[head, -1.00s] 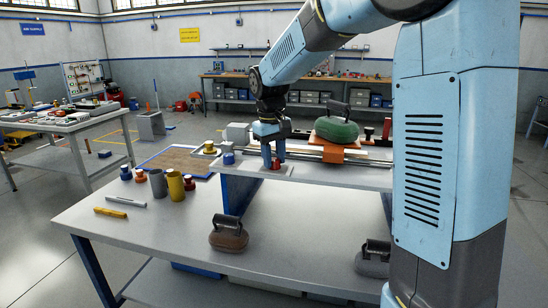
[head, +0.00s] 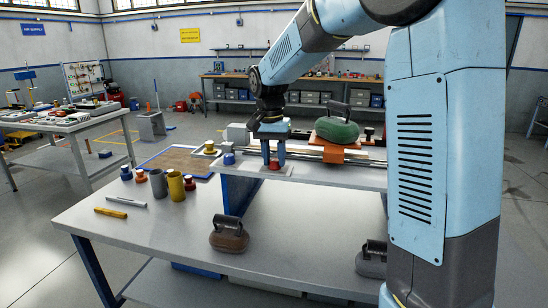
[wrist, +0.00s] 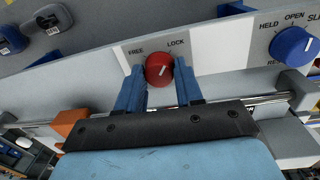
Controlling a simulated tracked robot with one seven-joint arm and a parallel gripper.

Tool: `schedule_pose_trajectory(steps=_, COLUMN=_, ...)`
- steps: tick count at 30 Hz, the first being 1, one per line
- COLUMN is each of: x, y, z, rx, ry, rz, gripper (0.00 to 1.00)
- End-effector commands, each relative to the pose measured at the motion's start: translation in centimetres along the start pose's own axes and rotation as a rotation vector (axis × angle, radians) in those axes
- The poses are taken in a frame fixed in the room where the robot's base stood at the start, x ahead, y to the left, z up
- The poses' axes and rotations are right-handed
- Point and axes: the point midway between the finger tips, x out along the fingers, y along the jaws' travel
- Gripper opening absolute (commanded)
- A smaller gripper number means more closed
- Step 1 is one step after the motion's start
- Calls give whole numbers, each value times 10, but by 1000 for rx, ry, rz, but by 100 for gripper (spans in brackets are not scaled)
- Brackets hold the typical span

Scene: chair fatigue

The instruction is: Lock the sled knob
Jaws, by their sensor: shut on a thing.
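The sled knob (wrist: 159,70) is red and round, with a white pointer line, on a pale panel (wrist: 208,46) marked FREE on the left and LOCK on the right. The pointer slants up and to the right, roughly toward LOCK. My gripper (wrist: 160,84) is shut on the knob, one blue finger on each side. In the head view my gripper (head: 273,161) points straight down over the red knob (head: 274,166). The orange sled (head: 337,154) sits on the rails to its right, carrying a green stone (head: 336,130) with a black handle.
A blue knob (wrist: 291,47) marked HELD and OPEN is right of the red one. On the table are a brown handled stone (head: 229,236), a grey one (head: 372,260), a grey cup (head: 158,184) and a yellow cup (head: 176,186). The table's middle is clear.

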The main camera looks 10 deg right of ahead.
Motion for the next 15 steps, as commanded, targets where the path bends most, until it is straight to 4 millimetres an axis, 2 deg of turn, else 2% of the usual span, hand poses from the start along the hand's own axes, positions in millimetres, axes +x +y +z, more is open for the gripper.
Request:
schedule_pose_trajectory(steps=6, x=-1, y=0, z=-1, rx=96, ry=-5, rz=-3, gripper=6)
schedule_pose_trajectory(steps=15, x=-1, y=-1, z=-1, rx=146, ry=-8, rz=-3, gripper=6)
